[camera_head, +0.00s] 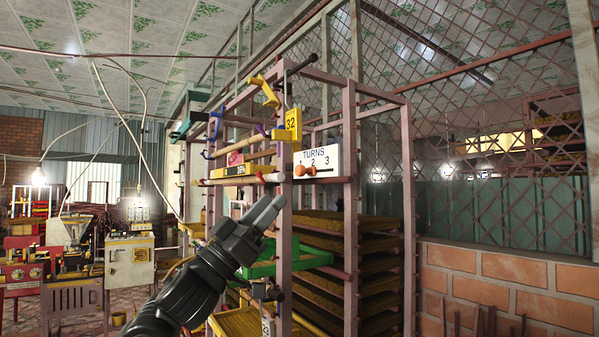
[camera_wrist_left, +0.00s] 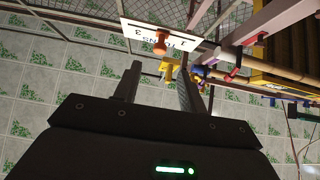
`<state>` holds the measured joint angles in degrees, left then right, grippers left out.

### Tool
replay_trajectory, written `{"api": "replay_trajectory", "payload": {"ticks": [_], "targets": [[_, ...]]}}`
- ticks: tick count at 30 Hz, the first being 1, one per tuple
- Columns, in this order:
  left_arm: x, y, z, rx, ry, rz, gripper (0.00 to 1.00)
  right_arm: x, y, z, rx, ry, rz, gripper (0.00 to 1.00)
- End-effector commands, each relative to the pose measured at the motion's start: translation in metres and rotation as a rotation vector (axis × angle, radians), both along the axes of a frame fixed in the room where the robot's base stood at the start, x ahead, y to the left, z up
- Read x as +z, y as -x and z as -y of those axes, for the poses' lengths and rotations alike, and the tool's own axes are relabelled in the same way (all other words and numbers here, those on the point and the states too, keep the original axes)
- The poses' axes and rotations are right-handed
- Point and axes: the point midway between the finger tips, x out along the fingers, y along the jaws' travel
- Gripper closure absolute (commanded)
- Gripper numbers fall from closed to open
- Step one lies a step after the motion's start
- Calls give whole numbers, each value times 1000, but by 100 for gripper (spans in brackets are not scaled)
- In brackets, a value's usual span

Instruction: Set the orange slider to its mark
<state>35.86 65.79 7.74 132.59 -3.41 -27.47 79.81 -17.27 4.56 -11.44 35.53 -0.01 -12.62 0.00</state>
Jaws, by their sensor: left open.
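The orange slider (camera_head: 305,171) is a round knob on a white panel (camera_head: 334,158) lettered TURNS with 1, 2 and 3. It sits below the numbers, toward the 1 and 2 end; its exact setting is hard to tell. My left gripper (camera_head: 276,207) is below and left of the panel, apart from it, pointing up and right. In the left wrist view the slider (camera_wrist_left: 160,40) and the panel (camera_wrist_left: 134,37) appear upside down beyond the fingertips. My left gripper (camera_wrist_left: 160,73) is open there, with nothing held. My right gripper is not seen.
A pink post frame (camera_head: 349,230) carries the panel and stacked trays (camera_head: 335,243). A yellow plate marked 32 (camera_head: 292,124) hangs above and left of the panel. A green bracket (camera_head: 262,270) is just below my left gripper. A mesh fence (camera_head: 480,160) stands behind.

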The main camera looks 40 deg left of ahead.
Motion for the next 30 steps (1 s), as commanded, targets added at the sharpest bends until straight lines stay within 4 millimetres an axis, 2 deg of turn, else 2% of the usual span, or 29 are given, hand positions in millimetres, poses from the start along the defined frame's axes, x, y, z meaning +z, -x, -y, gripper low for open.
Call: {"api": "replay_trajectory", "payload": {"ticks": [6,15,21,30], "targets": [[33,-22,6,-1,5,4,59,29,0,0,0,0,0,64],[66,-58,17,1,3,0,59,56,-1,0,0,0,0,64],[73,-69,20,2,1,0,59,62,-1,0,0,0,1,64],[73,-70,21,2,-1,0,59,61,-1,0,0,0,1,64]]}}
